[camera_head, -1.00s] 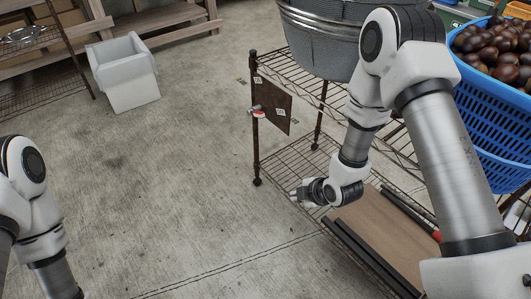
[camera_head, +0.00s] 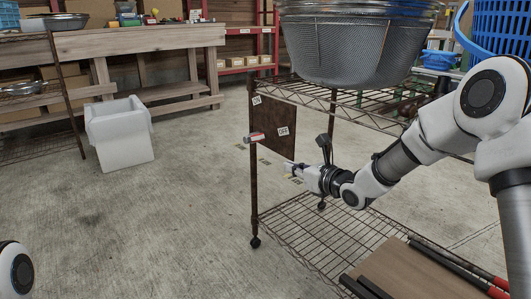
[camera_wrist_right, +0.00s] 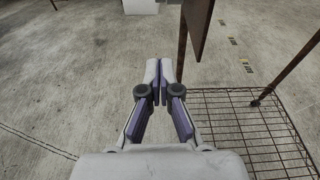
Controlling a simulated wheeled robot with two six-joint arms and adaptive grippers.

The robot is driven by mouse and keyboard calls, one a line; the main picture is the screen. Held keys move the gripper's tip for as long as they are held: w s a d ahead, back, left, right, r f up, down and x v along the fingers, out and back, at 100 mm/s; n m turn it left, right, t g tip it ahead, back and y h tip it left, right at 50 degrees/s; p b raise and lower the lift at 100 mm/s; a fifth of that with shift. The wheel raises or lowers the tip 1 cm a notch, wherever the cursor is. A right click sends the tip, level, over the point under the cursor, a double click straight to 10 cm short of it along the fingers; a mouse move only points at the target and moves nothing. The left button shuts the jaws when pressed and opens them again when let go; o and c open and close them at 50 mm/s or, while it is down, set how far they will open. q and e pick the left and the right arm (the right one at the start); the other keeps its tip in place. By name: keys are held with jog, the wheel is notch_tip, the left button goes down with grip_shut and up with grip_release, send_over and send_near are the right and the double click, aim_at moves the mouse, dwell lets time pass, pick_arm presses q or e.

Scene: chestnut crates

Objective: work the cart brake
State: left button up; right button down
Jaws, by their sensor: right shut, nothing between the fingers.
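The wire cart (camera_head: 300,235) stands right of centre in the head view. A dark brown plate (camera_head: 276,115) hangs on its front-left post, with an ON label (camera_head: 257,99) at upper left and an OFF label (camera_head: 283,131) lower right. The red and white brake lever (camera_head: 257,137) sits at the plate's lower left, by the post. My right gripper (camera_head: 287,168) is shut and empty, below and right of the lever, apart from it. In the wrist view its closed fingers (camera_wrist_right: 160,78) point toward the post (camera_wrist_right: 182,40) and plate (camera_wrist_right: 200,22). My left gripper is out of view.
A large metal mesh tub (camera_head: 350,45) stands on the cart's upper shelf. Wooden boards (camera_head: 410,270) and red-black bars lie on the lower shelf. A white bin (camera_head: 122,140) stands on the floor at left, before a wooden bench (camera_head: 140,40). Open concrete floor lies left of the cart.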

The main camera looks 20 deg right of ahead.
aim_at(254, 138)
jog(key=w+a+r+p, duration=0.1)
jog(key=w+a+p, duration=0.3)
jog(key=w+p, duration=0.3)
jog(key=w, duration=0.3)
jog(key=shift+w+r, duration=0.35)
jog(key=shift+w, duration=0.05)
